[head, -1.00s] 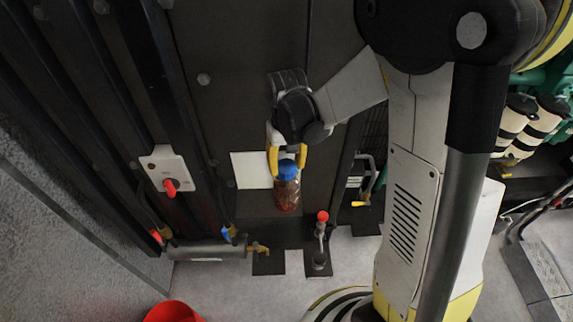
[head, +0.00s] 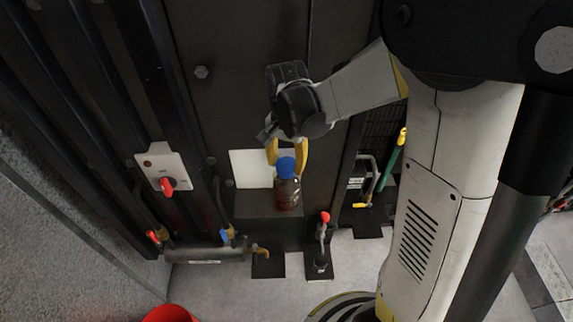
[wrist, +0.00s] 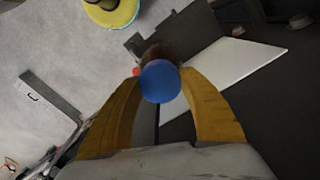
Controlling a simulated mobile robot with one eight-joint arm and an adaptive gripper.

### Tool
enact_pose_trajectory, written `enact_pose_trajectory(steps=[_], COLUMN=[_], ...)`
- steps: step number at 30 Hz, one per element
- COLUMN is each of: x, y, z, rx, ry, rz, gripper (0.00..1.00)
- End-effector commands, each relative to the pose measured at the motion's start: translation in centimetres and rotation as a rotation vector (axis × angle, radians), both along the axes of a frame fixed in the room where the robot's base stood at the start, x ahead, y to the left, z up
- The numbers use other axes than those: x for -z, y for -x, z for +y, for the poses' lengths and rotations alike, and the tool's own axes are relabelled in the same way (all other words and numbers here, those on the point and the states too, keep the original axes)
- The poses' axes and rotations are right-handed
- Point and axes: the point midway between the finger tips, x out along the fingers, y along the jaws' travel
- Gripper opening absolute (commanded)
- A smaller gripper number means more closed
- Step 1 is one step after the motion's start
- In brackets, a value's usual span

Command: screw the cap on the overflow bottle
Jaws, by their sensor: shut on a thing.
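The overflow bottle (head: 288,196), clear with dark reddish-brown contents, stands upright on a dark ledge in the head view. The blue cap (head: 286,168) sits at its mouth; I cannot tell how far it is threaded. My gripper (head: 287,163) comes from above, its two yellow fingers shut on the cap from both sides. In the wrist view the round blue cap (wrist: 160,82) lies between the fingertips (wrist: 160,76) and hides most of the bottle, of which a dark red part (wrist: 158,52) shows behind it.
A white plate (head: 250,168) is on the dark panel behind the bottle. A red-handled valve (head: 323,218) stands to the right. A red bucket (head: 170,314) is on the floor.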

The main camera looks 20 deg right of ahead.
Motion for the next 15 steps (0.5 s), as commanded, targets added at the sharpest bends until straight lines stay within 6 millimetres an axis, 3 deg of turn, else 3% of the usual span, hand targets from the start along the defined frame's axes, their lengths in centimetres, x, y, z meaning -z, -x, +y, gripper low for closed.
enact_pose_trajectory(steps=[8,15], x=[0.04,0.15], y=[0.04,0.0], z=[0.01,0.01], rx=[0.029,0.339], ry=[0.0,0.0], rz=[0.0,0.0], gripper=[0.21,0.21])
